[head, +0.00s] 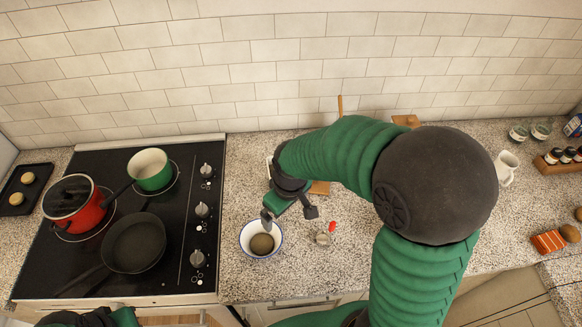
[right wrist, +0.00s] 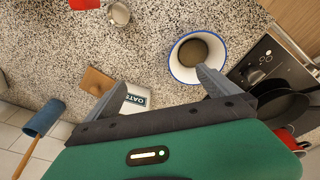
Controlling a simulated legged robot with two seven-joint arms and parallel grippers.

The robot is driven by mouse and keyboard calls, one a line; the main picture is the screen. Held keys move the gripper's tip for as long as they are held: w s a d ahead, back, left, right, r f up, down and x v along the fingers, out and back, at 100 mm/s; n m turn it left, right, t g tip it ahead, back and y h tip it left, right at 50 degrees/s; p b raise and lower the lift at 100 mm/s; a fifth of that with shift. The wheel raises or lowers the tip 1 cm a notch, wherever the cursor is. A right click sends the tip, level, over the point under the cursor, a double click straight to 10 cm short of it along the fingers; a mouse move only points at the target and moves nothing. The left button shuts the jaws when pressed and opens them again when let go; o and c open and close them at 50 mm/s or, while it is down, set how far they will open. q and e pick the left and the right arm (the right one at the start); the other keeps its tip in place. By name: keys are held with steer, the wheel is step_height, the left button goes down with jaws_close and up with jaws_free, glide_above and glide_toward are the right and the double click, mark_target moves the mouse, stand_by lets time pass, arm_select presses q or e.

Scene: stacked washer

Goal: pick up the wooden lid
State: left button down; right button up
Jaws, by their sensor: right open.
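A flat square brown wooden piece, probably the wooden lid (head: 320,187), lies on the speckled counter, partly hidden behind my right arm. It also shows in the right wrist view (right wrist: 96,80), left of a white container labelled OATS (right wrist: 136,100). My right gripper (head: 289,213) is open and empty above the counter, near the white blue-rimmed bowl (head: 246,249) with brown contents. In the right wrist view my right gripper (right wrist: 158,84) has its left finger close to the lid and container in the picture; contact cannot be told. My left gripper is not clearly visible; only part of that arm shows at bottom left.
The black stove (head: 170,222) at left holds a red pot (head: 88,212), a green pot (head: 151,177) and a dark pan (head: 134,243). A small metal cup (head: 323,239) lies near the bowl. A white mug (head: 506,167) and jars stand at right.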

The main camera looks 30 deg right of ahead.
steer(key=w+d+r+n+g, duration=0.15)
steer(key=w+d+n, duration=0.3)
steer(key=d, duration=0.45)
steer(key=w+d+r+n+g, duration=0.1)
steer(key=w+d+r+n, duration=0.2)
steer(key=w+d, duration=0.45)
steer(key=shift+t, duration=0.25)
steer(key=f, duration=0.3)
steer(key=s+f, duration=0.1)
steer(key=f, duration=0.3)
steer(key=d+f, duration=0.1)
steer(key=f, duration=0.3)
steer(key=shift+s+f+p, duration=0.15)
steer(key=shift+p, duration=0.2)
steer(key=f, duration=0.2)
steer(key=d+f+p, duration=0.1)
steer(key=f, duration=0.2)
steer(key=shift+s+d+p, duration=0.15)
steer(key=shift+d+p, duration=0.05)
steer(key=shift+p, duration=0.1)
steer(key=shift+f, duration=0.3)
arm_select(q)
steer(key=v, duration=0.2)
steer(key=shift+r, duration=0.3)
arm_select(e)
steer(key=shift+a, duration=0.1)
